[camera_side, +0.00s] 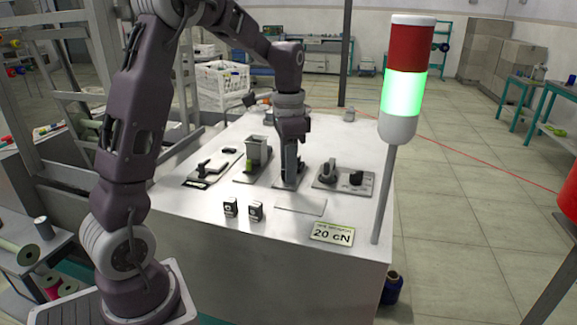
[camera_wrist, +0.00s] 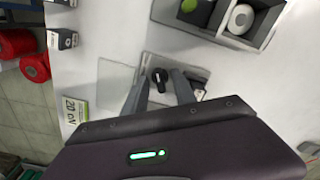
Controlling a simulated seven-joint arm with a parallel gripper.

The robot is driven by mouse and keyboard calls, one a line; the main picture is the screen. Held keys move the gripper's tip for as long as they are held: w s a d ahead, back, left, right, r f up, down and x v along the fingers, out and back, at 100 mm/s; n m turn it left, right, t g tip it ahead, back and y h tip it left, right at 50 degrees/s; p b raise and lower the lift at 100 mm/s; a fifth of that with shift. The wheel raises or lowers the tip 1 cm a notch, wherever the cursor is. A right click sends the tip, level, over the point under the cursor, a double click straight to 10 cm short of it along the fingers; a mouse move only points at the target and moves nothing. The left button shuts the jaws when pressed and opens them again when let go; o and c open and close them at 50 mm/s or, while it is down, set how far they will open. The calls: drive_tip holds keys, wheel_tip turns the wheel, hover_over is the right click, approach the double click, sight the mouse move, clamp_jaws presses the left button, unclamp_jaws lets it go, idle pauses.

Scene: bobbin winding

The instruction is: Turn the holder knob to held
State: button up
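The holder knob (camera_wrist: 159,78) is a small black knob with a light mark, on a grey plate (camera_wrist: 150,62) in the wrist view. My gripper (camera_wrist: 161,83) points down over this plate, with its two fingers apart on either side of the knob. I see a gap between knob and fingers, so it looks open and empty. In the side view my gripper (camera_side: 290,178) is low over the middle plate and hides the knob. Whether the fingertips are level with the knob, I cannot tell.
A grey tray (camera_wrist: 226,35) with a green ball and white roll stands near my gripper. Two small black-and-white blocks (camera_side: 243,210) and a "20 cN" sign (camera_side: 332,233) are at the front. Another knob panel (camera_side: 343,180) is to the right. The signal tower (camera_side: 404,90) glows green.

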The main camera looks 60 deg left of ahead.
clamp_jaws()
drive_tip(key=shift+n, duration=0.3)
drive_tip(key=n, duration=0.5)
drive_tip(key=shift+n, duration=0.3)
drive_tip(key=n, duration=0.5)
drive_tip(key=shift+n, duration=0.3)
idle(0.5)
unclamp_jaws()
